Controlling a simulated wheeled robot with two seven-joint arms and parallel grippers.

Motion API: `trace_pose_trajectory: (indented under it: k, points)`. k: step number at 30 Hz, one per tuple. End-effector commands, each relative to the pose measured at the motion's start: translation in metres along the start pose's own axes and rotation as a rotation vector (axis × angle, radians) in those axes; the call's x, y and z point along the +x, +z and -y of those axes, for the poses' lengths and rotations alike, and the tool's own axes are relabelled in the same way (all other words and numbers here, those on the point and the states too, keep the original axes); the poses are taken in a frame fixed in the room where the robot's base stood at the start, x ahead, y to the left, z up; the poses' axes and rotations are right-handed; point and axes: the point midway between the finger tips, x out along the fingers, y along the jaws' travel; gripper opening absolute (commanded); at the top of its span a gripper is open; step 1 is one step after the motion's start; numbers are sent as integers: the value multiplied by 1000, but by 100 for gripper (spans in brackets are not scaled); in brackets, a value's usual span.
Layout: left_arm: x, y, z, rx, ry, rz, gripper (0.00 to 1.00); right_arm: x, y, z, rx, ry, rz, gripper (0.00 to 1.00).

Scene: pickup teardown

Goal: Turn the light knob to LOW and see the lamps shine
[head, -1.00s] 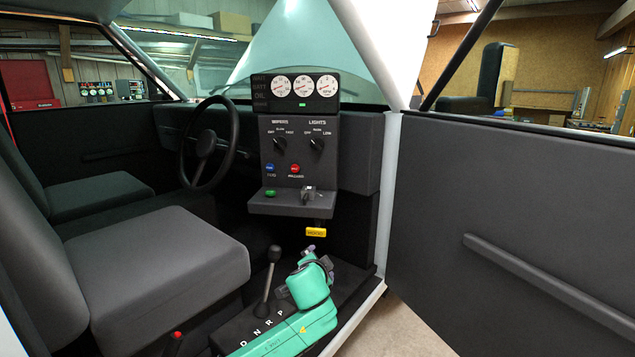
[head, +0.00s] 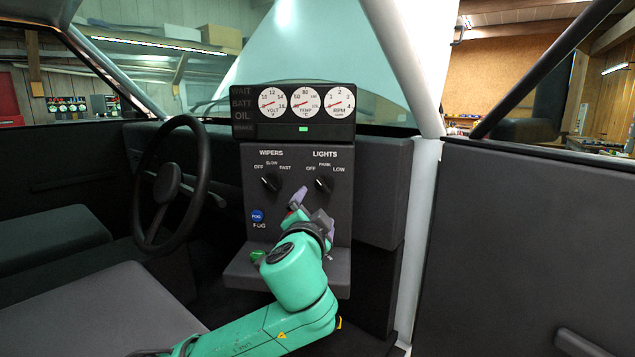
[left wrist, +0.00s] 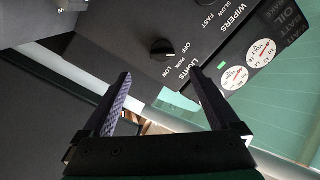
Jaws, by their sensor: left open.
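The light knob (head: 323,184) is a black dial under the LIGHTS label on the dark dash panel (head: 343,232). OFF, PARK and LOW are printed around it. Its pointer seems turned to the upper left, toward OFF. In the left wrist view the knob (left wrist: 160,48) lies beyond and between the fingertips, clear of both. My left gripper (head: 312,208) is open and empty, just below the knob in the head view. My left wrist view shows its two fingers (left wrist: 161,73) spread apart. No lamps can be made out. My right gripper is not in view.
The wipers knob (head: 271,184) sits left of the light knob. The steering wheel (head: 138,190) is at left. A ledge (head: 237,277) juts out below, and the open door (head: 510,230) is at right.

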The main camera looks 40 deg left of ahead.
Motion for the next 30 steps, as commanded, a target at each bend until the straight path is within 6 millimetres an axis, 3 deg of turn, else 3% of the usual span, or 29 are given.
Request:
trace_pose_trajectory:
  k: [5, 10, 18, 22, 29, 30]
  points:
    - [26, -2, 3, 2, -1, 4, 95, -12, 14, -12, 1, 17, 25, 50]
    - [72, -3, 6, 1, -2, 4, 95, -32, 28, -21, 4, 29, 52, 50]
    - [133, -2, 4, -3, -1, 3, 95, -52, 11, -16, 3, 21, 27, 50]
    - [143, 0, 0, -1, 1, 1, 95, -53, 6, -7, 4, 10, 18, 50]
    - [144, 1, -1, 0, 1, 0, 95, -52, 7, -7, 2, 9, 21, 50]
    - [144, 1, -1, 0, 1, 1, 80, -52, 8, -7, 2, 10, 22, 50]
